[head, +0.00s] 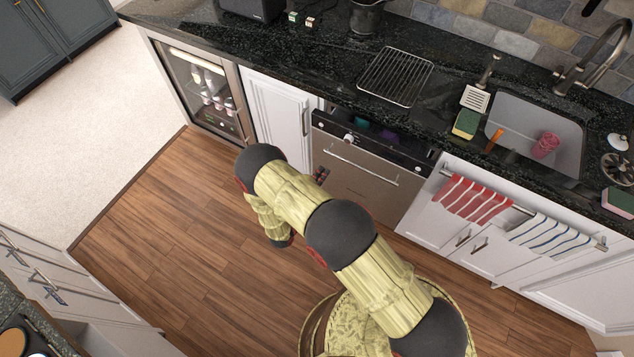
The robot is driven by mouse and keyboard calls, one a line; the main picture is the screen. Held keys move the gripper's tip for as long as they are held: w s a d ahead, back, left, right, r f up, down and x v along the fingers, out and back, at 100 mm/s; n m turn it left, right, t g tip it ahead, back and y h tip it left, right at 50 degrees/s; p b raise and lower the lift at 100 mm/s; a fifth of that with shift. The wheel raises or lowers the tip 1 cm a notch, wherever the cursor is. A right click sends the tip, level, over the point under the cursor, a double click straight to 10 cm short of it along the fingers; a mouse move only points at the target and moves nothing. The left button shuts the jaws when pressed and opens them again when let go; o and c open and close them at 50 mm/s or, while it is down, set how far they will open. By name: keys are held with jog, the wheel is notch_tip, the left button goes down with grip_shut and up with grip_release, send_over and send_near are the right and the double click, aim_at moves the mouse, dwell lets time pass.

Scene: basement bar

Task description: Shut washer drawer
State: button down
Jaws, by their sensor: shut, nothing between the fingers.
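The washer drawer (352,178) is a stainless-steel front with a bar handle, under the dark counter. It stands pulled out a little: a dark gap shows behind its top edge, with teal and purple things partly visible inside. My gripper (321,175) shows only as a small dark and red part near the left edge of the drawer front, mostly hidden behind my arm. It looks shut and empty. I cannot tell whether it touches the drawer.
A glass-front cooler (206,95) and a white cabinet (277,105) stand left of the drawer. Right of it is a sink cabinet (445,222) with striped towels on a rail. A wire rack (396,76) lies on the counter. The wooden floor (165,215) at left is clear.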

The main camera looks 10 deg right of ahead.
jog(key=b+x, duration=0.1)
jog(key=x, duration=0.6)
jog(key=shift+w+d, duration=0.15)
jog(key=shift+w, duration=0.05)
jog(key=b+x, duration=0.2)
jog(key=x, duration=0.7)
jog(key=shift+w+d, duration=0.2)
jog(key=shift+w, duration=0.2)
jog(key=p+v, duration=0.1)
jog(key=v, duration=1.3)
jog(key=shift+p, duration=0.35)
